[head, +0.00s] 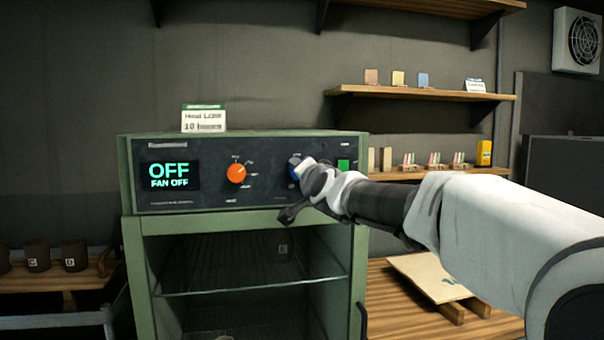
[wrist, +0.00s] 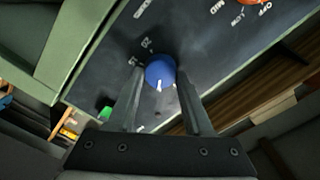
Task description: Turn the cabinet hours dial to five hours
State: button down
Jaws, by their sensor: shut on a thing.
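The green cabinet (head: 128,190) has a black control panel (head: 210,198) along its top front. The blue hours dial (head: 293,168) is on the panel's right part, partly hidden by my gripper (head: 305,174). In the wrist view the blue dial (wrist: 158,68) sits between the two fingers of my gripper (wrist: 160,82), which is shut on it. A white pointer mark on the dial faces the lower edge of the wrist picture. Small printed numbers stand beside the dial, too blurred to read surely. The display (head: 170,176) reads OFF and FAN OFF.
An orange dial (head: 236,173) is left of the blue one, and a green button (head: 344,165) right of it. A card (head: 204,118) stands on the cabinet top. The cabinet front shows open, with wire racks (head: 255,285) inside. Shelves (head: 425,92) hang at the right.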

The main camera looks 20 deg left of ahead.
jog(key=shift+c, duration=1.6)
grip_release()
jog(key=b+v, duration=1.1)
jog(key=v, duration=0.6)
jog(key=shift+s, duration=0.3)
